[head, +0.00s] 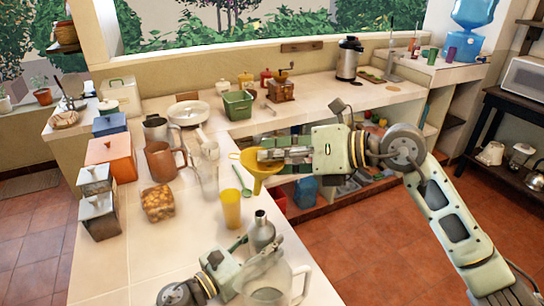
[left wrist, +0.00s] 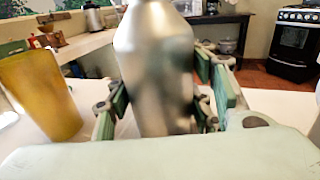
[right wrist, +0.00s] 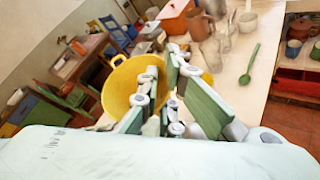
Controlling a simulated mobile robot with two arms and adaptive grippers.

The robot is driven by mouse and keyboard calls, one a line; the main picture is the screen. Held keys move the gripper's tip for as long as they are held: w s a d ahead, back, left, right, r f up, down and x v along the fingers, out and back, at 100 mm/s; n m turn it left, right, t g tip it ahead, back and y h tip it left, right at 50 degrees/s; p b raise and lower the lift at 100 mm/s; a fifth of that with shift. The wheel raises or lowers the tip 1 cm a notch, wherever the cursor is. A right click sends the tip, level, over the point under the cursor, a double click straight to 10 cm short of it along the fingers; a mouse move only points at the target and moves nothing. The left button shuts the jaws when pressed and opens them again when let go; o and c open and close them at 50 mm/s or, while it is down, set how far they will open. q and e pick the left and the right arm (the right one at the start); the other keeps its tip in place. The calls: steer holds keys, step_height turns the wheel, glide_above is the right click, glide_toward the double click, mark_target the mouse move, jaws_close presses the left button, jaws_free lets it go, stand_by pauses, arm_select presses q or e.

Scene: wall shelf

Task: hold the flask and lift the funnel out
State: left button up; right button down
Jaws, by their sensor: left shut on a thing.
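The grey metal flask (head: 261,232) stands upright near the counter's right edge. My left gripper (head: 255,250) is shut around its body. In the left wrist view the flask (left wrist: 155,75) rises between the finger pads (left wrist: 165,110), its top cut off by the frame. The yellow funnel (head: 262,180) is in the air above the flask, its spout clear of the flask's mouth. My right gripper (head: 268,156) is at the funnel's rim, fingers close together on its wall. The funnel's wide bowl (right wrist: 120,88) shows behind the fingers (right wrist: 163,90) in the right wrist view.
A yellow cup (head: 230,210) stands left of the flask, also seen in the left wrist view (left wrist: 40,92). A clear pitcher (head: 290,282) is close to my left gripper. Open floor is to the right.

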arm_select(q)
steer(key=o, duration=1.1)
steer(key=shift+f, duration=0.25)
steer(key=o, duration=0.5)
steer(key=shift+r, duration=0.1)
arm_select(e)
steer(key=shift+w, duration=0.1)
